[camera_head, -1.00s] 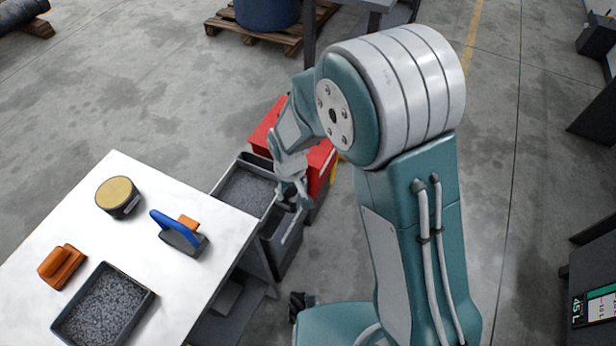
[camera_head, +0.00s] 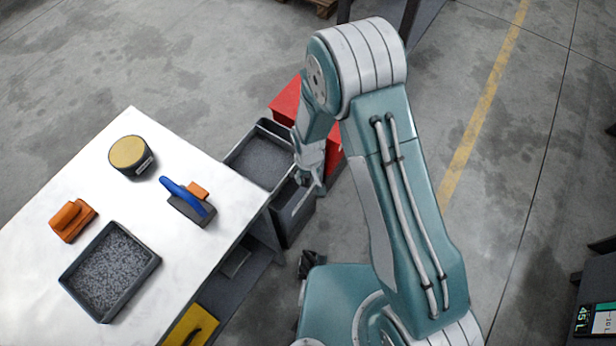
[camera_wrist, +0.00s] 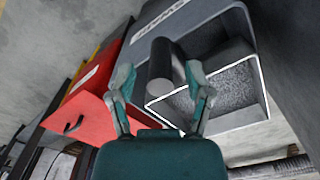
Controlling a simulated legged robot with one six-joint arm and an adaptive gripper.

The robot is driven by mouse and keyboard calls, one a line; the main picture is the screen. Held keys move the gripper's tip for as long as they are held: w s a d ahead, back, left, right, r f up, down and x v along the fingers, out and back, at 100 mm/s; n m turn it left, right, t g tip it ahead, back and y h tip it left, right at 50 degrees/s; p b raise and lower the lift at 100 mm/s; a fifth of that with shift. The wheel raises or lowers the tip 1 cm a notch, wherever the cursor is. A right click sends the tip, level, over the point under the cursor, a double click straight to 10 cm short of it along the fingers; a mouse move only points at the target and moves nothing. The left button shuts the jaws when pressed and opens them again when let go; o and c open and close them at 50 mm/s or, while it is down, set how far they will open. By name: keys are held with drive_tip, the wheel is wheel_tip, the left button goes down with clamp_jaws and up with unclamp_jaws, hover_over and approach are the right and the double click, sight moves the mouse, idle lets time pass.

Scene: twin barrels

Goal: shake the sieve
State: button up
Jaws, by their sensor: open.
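My gripper (camera_head: 314,184) is open and empty beside the table's right end, close to a dark bin. In the wrist view its two fingers (camera_wrist: 158,82) are spread, with a dark cylindrical bar (camera_wrist: 160,66) showing between them; I cannot tell if they touch it. Behind the bar is a dark grey, light-edged container (camera_wrist: 241,119) with grey granules inside. In the head view a grey granule-filled tray (camera_head: 233,152) stands past the table's edge, above a dark bin (camera_head: 290,222). I cannot tell which part is the sieve.
The white table (camera_head: 120,205) holds a round tan-topped tin (camera_head: 130,155), a blue-handled tool (camera_head: 188,198), an orange block (camera_head: 71,220) and a dark granule tray (camera_head: 148,276). A red box (camera_head: 287,100) stands behind my gripper. Open concrete floor lies to the right.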

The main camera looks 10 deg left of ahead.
drive_tip(key=shift+f, duration=0.9)
clamp_jaws()
drive_tip(key=w+d, duration=0.2)
drive_tip(key=w, duration=0.4)
drive_tip(key=shift+d, duration=0.15)
unclamp_jaws()
drive_tip(key=shift+w, duration=0.1)
drive_tip(key=shift+d, duration=0.1)
